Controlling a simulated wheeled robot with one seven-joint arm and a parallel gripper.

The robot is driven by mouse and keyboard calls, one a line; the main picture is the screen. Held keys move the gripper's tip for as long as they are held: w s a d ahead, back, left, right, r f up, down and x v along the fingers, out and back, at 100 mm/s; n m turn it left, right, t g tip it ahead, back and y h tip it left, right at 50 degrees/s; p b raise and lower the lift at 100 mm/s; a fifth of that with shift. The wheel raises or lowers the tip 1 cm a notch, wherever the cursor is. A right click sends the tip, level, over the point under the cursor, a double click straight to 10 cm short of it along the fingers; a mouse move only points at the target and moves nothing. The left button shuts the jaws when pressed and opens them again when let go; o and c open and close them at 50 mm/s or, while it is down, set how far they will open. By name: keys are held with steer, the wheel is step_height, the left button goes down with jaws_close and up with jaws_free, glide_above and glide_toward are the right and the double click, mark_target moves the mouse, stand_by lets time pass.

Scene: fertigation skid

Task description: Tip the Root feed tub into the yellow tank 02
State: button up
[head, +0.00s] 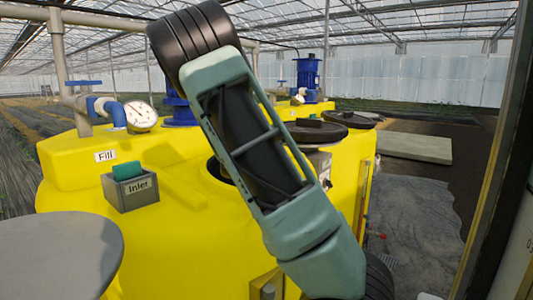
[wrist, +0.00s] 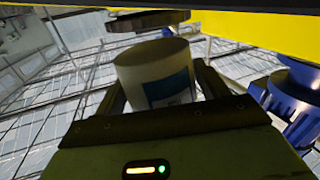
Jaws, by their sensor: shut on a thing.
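My gripper (wrist: 160,82) is shut on a pale tub (wrist: 150,62) with a blue label patch, taken to be the Root feed tub. Its lettering is not readable. The wrist view is rolled, with the roof low in the picture, and I cannot tell how far the tub is tipped. In the head view my arm crosses the middle and hides gripper and tub. The yellow tank (head: 170,230) fills the head view's centre; no number shows on it. A dark round opening (head: 218,172) in its top is partly behind my arm. Yellow also shows in the wrist view (wrist: 270,30).
Dark round lids (head: 317,131) lie at the tank's right. A blue motor (head: 308,77) rises behind. A grey round surface (head: 60,258) is at front left, a post (head: 495,170) at right.

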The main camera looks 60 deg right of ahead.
steer(key=shift+r+p, duration=2.1)
steer(key=shift+r, duration=0.45)
steer(key=shift+f, duration=0.1)
steer(key=shift+s, duration=0.1)
